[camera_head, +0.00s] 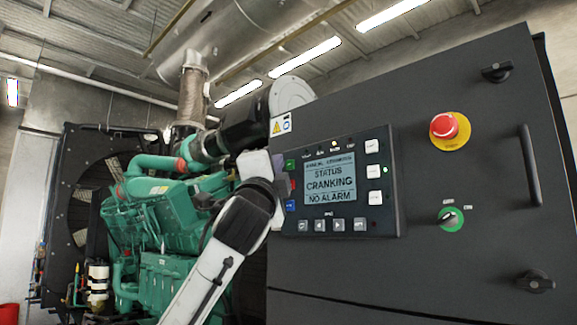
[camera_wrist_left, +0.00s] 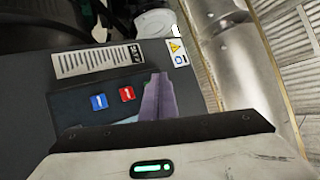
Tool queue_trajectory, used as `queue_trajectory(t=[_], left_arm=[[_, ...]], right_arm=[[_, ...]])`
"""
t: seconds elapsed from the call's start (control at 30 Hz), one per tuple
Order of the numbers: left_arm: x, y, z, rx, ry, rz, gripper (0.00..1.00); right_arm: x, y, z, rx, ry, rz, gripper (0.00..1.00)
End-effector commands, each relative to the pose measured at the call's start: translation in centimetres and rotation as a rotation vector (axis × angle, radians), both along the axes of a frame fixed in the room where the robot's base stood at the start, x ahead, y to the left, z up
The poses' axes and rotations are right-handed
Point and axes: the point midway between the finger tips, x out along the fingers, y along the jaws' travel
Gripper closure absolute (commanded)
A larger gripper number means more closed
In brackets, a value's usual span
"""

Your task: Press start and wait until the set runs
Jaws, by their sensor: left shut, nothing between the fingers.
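The genset's control unit (camera_head: 386,215) is on the dark cabinet front. Its screen (camera_head: 330,183) reads STATUS CRANKING, NO ALARM. At its left edge are a green button (camera_head: 290,165) and a blue button (camera_head: 290,205); my arm partly covers this edge. My left gripper (camera_head: 283,178) is at this edge, shut and empty. In the left wrist view its fingers (camera_wrist_left: 156,98) reach the panel beside the red button (camera_wrist_left: 127,94) and blue button (camera_wrist_left: 98,101). The green button is hidden there behind the fingers, and contact cannot be told. The right gripper is out of view.
A red emergency stop (camera_head: 446,128) on a yellow plate, a green-ringed selector switch (camera_head: 450,217) and a long door handle (camera_head: 529,165) are on the cabinet (camera_head: 430,275). The green engine (camera_head: 165,220) stands left, behind my arm, with a radiator fan (camera_head: 88,190).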

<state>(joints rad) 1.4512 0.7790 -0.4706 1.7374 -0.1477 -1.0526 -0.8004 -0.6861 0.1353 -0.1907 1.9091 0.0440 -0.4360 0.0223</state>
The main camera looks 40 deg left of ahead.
Motion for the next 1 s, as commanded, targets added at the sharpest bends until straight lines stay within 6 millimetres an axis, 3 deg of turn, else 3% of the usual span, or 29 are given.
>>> queue_trajectory(t=[0.17, 0.7, 1.0], left_arm=[[-0.5, 0.1, 0.0, 0.000, -0.001, 0.000, 1.00], [-5.6, 0.5, 0.0, 0.001, -0.001, 0.001, 1.00], [-6.0, 0.5, 0.0, 0.001, 0.000, 0.001, 1.00]], right_arm=[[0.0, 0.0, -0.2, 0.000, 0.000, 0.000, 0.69], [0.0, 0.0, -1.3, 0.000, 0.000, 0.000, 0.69], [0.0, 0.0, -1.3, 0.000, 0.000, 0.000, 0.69]])
